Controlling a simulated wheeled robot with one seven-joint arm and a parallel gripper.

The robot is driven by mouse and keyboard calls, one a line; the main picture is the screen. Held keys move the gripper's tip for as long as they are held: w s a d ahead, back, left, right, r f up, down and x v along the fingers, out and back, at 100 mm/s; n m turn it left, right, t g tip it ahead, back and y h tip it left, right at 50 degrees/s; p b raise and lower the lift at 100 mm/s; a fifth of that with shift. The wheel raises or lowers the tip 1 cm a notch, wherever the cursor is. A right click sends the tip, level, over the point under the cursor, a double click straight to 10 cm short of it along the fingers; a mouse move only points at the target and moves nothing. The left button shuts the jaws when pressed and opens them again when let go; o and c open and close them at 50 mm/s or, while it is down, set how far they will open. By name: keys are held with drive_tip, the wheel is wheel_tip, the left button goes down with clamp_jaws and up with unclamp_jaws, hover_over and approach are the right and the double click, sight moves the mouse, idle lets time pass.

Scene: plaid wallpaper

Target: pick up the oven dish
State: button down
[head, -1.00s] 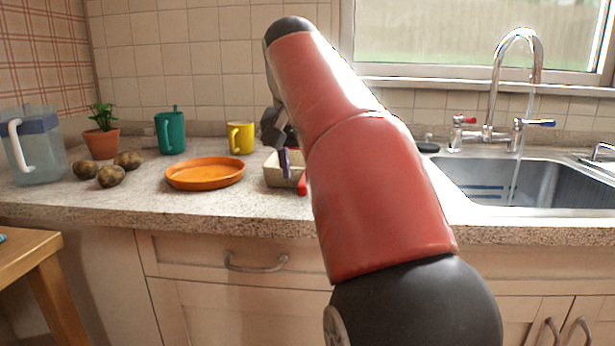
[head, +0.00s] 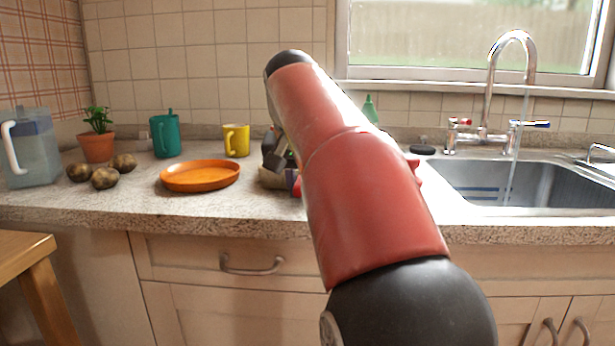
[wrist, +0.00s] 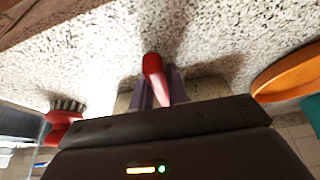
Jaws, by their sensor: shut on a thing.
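The oven dish (head: 270,178) is a beige, box-like dish on the counter, right of the orange plate, partly hidden by my gripper and arm in the head view. A red, handle-like piece (wrist: 155,78) shows at its near side. In the wrist view the beige dish (wrist: 205,90) lies mostly hidden behind the gripper body. My gripper (wrist: 158,88) has its purple fingers on either side of the red piece, shut on it. I cannot see clearly how the red piece joins the dish. The dish appears to rest on the counter.
The orange plate (head: 200,177), yellow mug (head: 236,141), green mug (head: 163,136), several potatoes (head: 104,178), a potted plant (head: 97,145) and a pitcher (head: 30,150) stand left. A red brush (wrist: 62,122) lies on the other side, near the sink (head: 535,185) with running water.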

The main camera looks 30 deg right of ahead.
drive_tip(key=shift+r, duration=0.1)
wheel_tip(320, 180, up, 8)
drive_tip(key=shift+p, duration=1.15)
drive_tip(key=shift+r, duration=0.95)
